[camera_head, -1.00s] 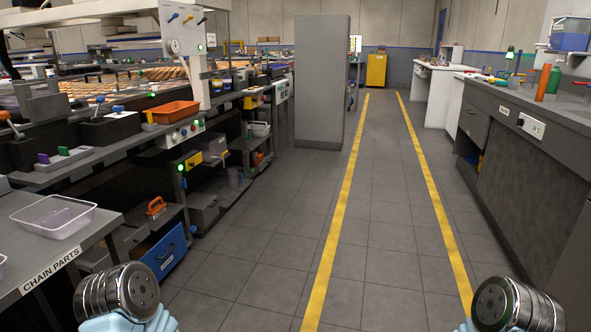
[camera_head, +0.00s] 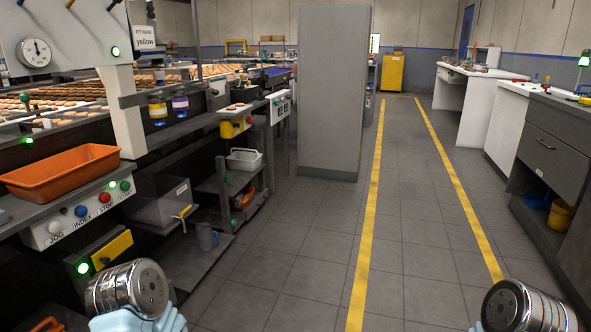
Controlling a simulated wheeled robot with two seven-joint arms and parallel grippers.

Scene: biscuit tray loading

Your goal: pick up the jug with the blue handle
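Parts of my two arms show as silver cylinders at the bottom left and bottom right corners. No gripper fingers are in view. Both arms are well apart from the jug.
An orange tray (camera_head: 62,172) sits on the line's edge above a button panel (camera_head: 85,213). A grey cabinet (camera_head: 334,95) stands ahead. The aisle floor (camera_head: 300,250) between line and right-hand benches is free.

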